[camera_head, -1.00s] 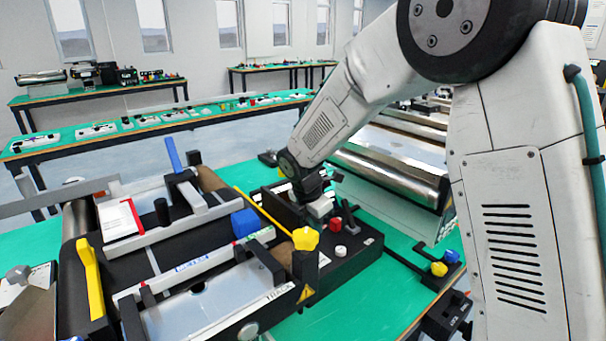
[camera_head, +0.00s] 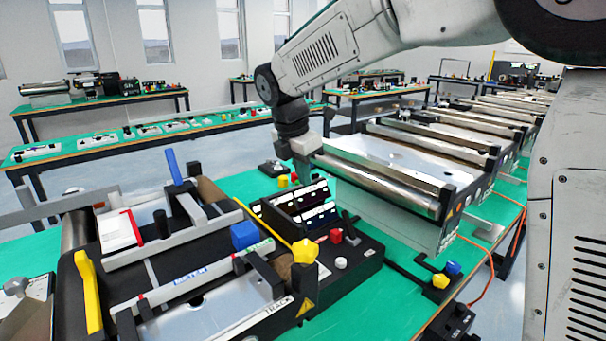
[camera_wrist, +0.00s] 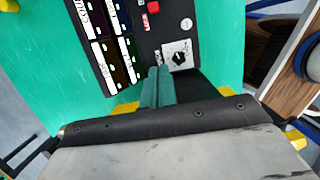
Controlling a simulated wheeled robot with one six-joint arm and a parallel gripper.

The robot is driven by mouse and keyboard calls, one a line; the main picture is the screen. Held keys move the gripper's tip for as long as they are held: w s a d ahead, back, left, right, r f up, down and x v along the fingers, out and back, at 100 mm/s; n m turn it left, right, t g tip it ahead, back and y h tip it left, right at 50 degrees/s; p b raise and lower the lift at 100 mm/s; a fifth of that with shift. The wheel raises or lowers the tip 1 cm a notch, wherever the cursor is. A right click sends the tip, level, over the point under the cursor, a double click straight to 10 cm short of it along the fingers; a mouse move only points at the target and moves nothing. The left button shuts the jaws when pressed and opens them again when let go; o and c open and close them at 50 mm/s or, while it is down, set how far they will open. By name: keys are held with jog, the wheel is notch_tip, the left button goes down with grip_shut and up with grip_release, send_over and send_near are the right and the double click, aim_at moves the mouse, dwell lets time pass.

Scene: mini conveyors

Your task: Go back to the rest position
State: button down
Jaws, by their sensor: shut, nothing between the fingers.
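My gripper (camera_head: 302,174) hangs from the raised arm, above and behind the control box (camera_head: 352,262) of the near mini conveyor. In the wrist view its two teal fingers (camera_wrist: 158,86) are pressed together with nothing between them. Below them the wrist view shows the dark box with its white-labelled panels and a red button (camera_wrist: 153,7). In the head view the panels (camera_head: 305,207), the red button (camera_head: 335,236) and a white knob (camera_head: 341,262) are uncovered. The fingers look apart from the box.
The near conveyor (camera_head: 165,238) carries a blue block (camera_head: 244,235), a yellow star knob (camera_head: 304,251) and a yellow lever (camera_head: 88,283). More conveyors (camera_head: 400,165) stand behind to the right. A small box with blue and yellow buttons (camera_head: 446,275) sits at the table's right side.

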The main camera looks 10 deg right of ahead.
dwell(0.3)
jog(key=s+d+f+m, duration=0.1)
jog(key=s+d+m, duration=0.3)
jog(key=s+m, duration=0.3)
jog(key=s+d+f+m+y, duration=0.1)
jog(key=s+d+m, duration=0.4)
jog(key=s, duration=1)
jog(key=s+d+f+m+y, duration=0.1)
jog(key=s+d+m, duration=0.3)
jog(key=s+m, duration=0.7)
jog(key=shift+s+d, duration=0.15)
jog(key=shift+s, duration=0.25)
